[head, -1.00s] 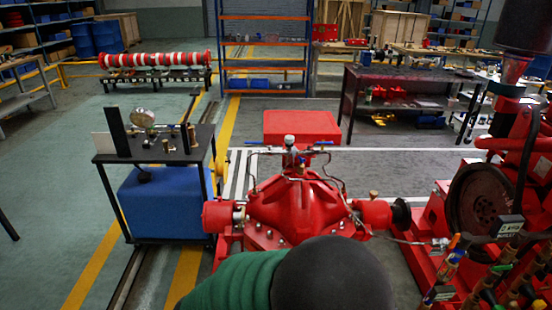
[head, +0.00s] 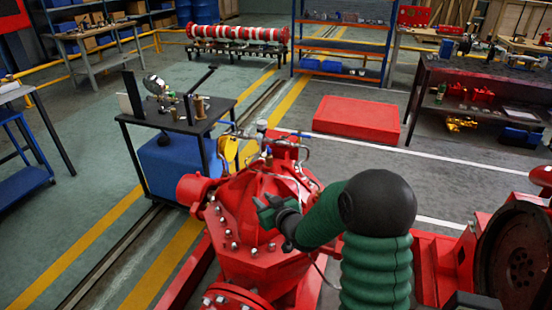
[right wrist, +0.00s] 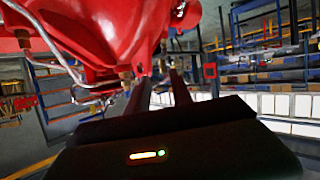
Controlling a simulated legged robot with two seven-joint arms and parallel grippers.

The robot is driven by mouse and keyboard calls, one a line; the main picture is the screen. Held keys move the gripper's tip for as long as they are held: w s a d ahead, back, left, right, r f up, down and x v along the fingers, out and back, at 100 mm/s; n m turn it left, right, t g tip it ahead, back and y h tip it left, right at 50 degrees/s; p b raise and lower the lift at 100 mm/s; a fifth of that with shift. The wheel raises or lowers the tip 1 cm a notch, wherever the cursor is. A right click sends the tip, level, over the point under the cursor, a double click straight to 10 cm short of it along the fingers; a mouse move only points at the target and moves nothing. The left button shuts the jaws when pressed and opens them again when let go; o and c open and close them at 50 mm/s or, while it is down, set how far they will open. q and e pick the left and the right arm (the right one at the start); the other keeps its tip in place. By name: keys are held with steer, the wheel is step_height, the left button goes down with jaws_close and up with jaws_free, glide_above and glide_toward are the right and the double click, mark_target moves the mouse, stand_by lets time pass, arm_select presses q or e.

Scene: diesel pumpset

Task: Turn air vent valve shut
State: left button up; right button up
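The red pump casing (head: 250,205) stands in the middle of the head view. On its top is a cluster of small metal pipe fittings (head: 262,128) with a blue lever handle (head: 303,135) at the right. I cannot tell which fitting is the air vent valve. My right gripper (head: 264,207), on the green-sleeved arm, is in front of the casing's upper part, below the fittings. In the right wrist view its two dark fingers (right wrist: 160,88) are apart with nothing between them, and the red casing (right wrist: 100,30) and thin pipes fill the upper left. My left gripper is out of view.
A black-topped stand (head: 180,118) with a gauge and fittings is left of the pump, with a blue box (head: 170,165) under it. A red block (head: 357,119) lies on the floor behind. A red engine with a dark flywheel (head: 522,255) is at the right.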

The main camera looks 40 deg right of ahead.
mark_target(269, 150)
steer(key=s+d+r+m+t+h, duration=0.1)
steer(key=s+d+r+t+h, duration=0.2)
steer(key=d, duration=0.6)
steer(key=shift+y, duration=0.4)
steer(key=x, duration=0.6)
steer(key=r+b+x, duration=0.1)
steer(key=x, duration=1)
steer(key=shift+w+d+r, duration=0.25)
steer(key=shift+d+r, duration=0.1)
steer(key=shift+d, duration=0.1)
jaws_close()
